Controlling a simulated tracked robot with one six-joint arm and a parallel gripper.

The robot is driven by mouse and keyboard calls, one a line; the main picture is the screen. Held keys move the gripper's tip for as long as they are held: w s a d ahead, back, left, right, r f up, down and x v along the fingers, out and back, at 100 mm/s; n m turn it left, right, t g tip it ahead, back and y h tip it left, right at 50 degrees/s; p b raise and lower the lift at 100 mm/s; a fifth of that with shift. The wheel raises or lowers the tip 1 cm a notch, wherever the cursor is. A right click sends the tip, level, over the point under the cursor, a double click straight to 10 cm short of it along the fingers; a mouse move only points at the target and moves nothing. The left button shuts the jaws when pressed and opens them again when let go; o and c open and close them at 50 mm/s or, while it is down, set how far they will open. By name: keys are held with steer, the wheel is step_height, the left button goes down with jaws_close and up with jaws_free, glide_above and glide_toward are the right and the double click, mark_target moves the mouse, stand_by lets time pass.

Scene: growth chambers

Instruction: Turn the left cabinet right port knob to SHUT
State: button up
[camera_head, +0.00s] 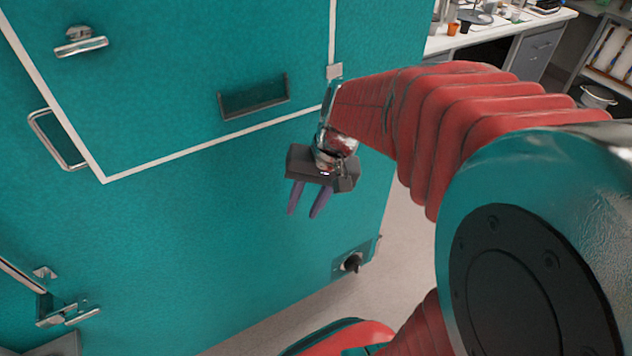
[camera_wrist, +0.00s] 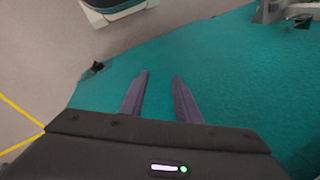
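The teal cabinet (camera_head: 200,185) fills the left and middle of the head view. A black port knob (camera_head: 352,262) sits on a small plate (camera_head: 340,266) low on the cabinet, near its right edge. In the wrist view, a small dark shape that looks like this knob (camera_wrist: 96,68) shows at the cabinet's edge, upper left. I cannot read its setting or any SHUT mark. My gripper (camera_head: 305,213) is above and left of the knob in the head view, apart from it. Its two purple fingers (camera_wrist: 161,78) are spread with nothing between them.
A recessed slot (camera_head: 253,97), a bar handle (camera_head: 57,140) and latches (camera_head: 68,310) are on the cabinet. Bare floor (camera_head: 400,235) lies to its right. A white bench (camera_head: 510,25) with small items stands at the back right.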

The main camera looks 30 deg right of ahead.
steer(key=w+d+f+m+t+y, duration=0.2)
steer(key=d+f+m, duration=0.45)
steer(key=f, duration=0.45)
steer(key=w+d+f+m+t+y, duration=0.1)
steer(key=d+f+m+t+y, duration=0.1)
steer(key=d+f+m, duration=0.55)
steer(key=w+d+f+m+t+y, duration=0.25)
steer(key=d+f, duration=0.45)
steer(key=f, duration=0.8)
steer(key=s+d+f+m+t+h, duration=0.2)
steer(key=d+f+m, duration=0.15)
steer(key=f, duration=0.35)
steer(key=s+d+f+m+t+h, duration=0.2)
steer(key=f+m, duration=0.2)
steer(key=f, duration=0.3)
steer(key=m+t+h, duration=0.1)
steer(key=m+h, duration=0.4)
steer(key=m, duration=0.1)
glide_toward(359, 267)
steer(key=v, duration=0.6)
steer(key=shift+w+r, duration=0.1)
steer(key=shift+w, duration=0.1)
steer(key=shift+w, duration=0.1)
steer(key=shift+x, duration=6.8)
steer(key=shift+c, duration=0.5)
